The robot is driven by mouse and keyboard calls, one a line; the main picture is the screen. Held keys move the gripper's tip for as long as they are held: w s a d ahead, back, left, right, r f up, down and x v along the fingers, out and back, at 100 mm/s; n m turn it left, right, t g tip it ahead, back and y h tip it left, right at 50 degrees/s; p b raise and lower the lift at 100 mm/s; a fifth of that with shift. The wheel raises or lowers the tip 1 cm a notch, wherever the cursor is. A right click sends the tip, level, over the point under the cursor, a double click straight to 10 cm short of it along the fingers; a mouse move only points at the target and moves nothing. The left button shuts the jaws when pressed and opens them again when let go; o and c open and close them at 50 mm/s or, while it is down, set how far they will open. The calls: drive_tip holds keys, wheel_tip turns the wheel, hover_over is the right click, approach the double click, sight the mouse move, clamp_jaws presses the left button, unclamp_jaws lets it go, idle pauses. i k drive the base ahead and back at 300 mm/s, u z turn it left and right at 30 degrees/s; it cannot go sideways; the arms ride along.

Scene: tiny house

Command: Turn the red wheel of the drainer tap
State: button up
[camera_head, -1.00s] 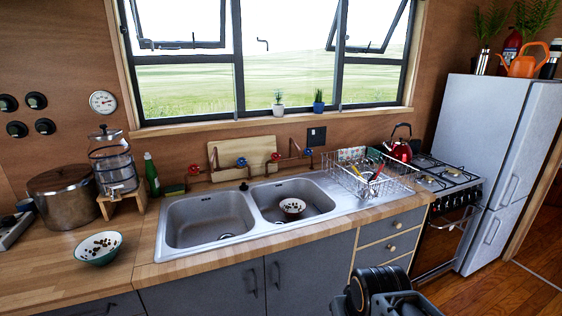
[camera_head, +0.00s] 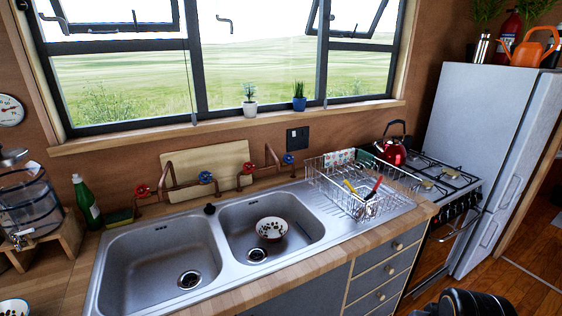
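Copper pipework with small wheels (camera_head: 205,177) runs along the wall behind the sink. A red wheel (camera_head: 142,190) is at its left end. A red wheel (camera_head: 248,168) stands to the right of the middle, and a blue wheel (camera_head: 288,158) is at the right end, nearest the dish drainer (camera_head: 350,188). The wheels are small, so how far each is turned cannot be told. A dark part of my own arm shows at the bottom right edge; my gripper's fingers are not in view, and nothing of mine touches the wheels.
The double steel sink (camera_head: 158,262) lies in front of the taps, with a patterned bowl (camera_head: 271,228) in its right basin. A green bottle (camera_head: 86,203) and a glass dispenser (camera_head: 30,205) stand at left. A stove with a red kettle (camera_head: 391,152) and a fridge (camera_head: 490,150) are at right.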

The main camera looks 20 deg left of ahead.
sight(248, 167)
drive_tip(key=u, duration=0.1)
drive_tip(key=i, duration=0.7)
drive_tip(key=u, duration=0.85)
drive_tip(key=i, duration=0.4)
drive_tip(key=u, duration=0.5)
